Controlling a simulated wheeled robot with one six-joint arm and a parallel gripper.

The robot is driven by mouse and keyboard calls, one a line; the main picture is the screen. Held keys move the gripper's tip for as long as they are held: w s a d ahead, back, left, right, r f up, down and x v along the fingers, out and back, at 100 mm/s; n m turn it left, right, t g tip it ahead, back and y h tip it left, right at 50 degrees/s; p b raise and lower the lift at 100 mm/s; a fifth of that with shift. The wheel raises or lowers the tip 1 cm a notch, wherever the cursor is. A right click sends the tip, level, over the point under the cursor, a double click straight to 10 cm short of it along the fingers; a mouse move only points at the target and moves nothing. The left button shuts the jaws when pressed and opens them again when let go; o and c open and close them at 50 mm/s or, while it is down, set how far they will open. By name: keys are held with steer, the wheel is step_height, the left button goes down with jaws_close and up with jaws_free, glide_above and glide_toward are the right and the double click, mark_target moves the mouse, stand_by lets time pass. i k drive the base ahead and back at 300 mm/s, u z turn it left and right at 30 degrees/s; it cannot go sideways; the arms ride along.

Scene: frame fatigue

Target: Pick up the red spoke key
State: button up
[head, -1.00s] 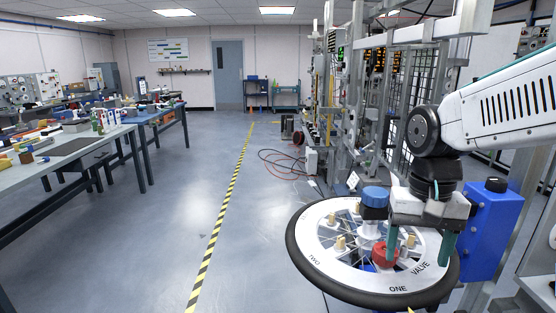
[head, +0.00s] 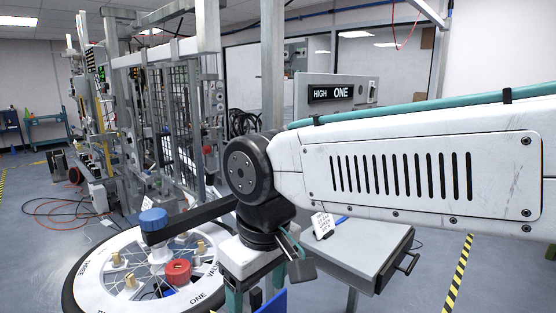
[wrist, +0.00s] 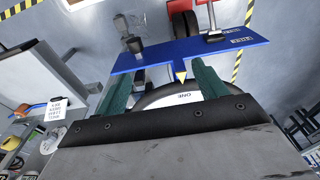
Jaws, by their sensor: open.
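A red round knob-like piece (head: 177,272), which looks like the spoke key, sits among the spokes of the wheel (head: 100,285) in the head view. It is near the word ONE on the white ring. My gripper (head: 255,298) is to its right, at the wheel's right side, apart from it and empty. In the wrist view my gripper (wrist: 160,74) shows two teal fingers spread apart with nothing between them. The white ring (wrist: 185,97) with ONE shows beyond the fingers, and the red piece on the wheel cannot be made out there.
A blue labelled panel (wrist: 190,54) lies just beyond my fingers. A grey drawer cabinet (head: 350,245) stands right of my gripper.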

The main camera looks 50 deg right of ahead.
mark_target(175, 277)
steer(key=k, duration=0.5)
steer(key=z, duration=1.45)
steer(key=i, duration=0.55)
steer(key=u, duration=1.75)
